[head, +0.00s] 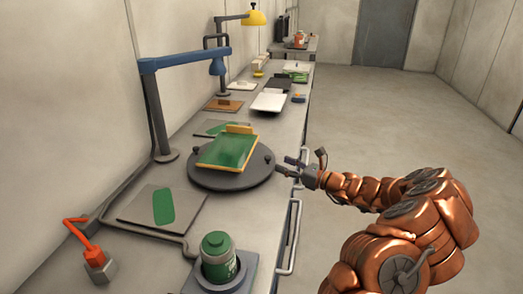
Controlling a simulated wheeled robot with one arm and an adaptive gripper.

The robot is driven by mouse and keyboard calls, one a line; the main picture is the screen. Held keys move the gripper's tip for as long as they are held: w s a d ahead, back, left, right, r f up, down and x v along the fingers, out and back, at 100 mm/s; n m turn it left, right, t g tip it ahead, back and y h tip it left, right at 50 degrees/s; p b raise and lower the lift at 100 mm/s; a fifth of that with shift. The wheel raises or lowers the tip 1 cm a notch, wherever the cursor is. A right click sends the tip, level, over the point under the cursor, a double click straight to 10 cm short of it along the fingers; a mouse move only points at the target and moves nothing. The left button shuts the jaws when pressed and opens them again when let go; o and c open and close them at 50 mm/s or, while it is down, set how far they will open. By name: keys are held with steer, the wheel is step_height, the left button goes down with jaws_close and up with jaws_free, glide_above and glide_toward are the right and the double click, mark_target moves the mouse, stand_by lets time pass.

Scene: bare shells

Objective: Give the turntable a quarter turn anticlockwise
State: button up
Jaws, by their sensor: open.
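The turntable (205,182) is a dark grey round disc on the workbench. A green board with a yellow frame (229,150) lies on it, with a yellow block at its far end. A small dark knob (268,157) stands at the disc's right rim and another at its left rim. My gripper (284,167) is open at the right edge of the disc, close to the right knob. I cannot tell whether it touches the disc or the knob. My copper-coloured arm reaches in from the right.
A blue lamp arm (180,62) rises behind the turntable on the left. A green canister (217,256) stands in front, with a grey mat (185,208) beside it. An orange jointed tool (84,240) is at left. Bench rails (290,240) run along the front edge; the floor at right is clear.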

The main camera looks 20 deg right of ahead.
mark_target(268, 157)
steer(key=shift+p+x, duration=0.6)
steer(key=shift+x, duration=3.15)
jaws_close()
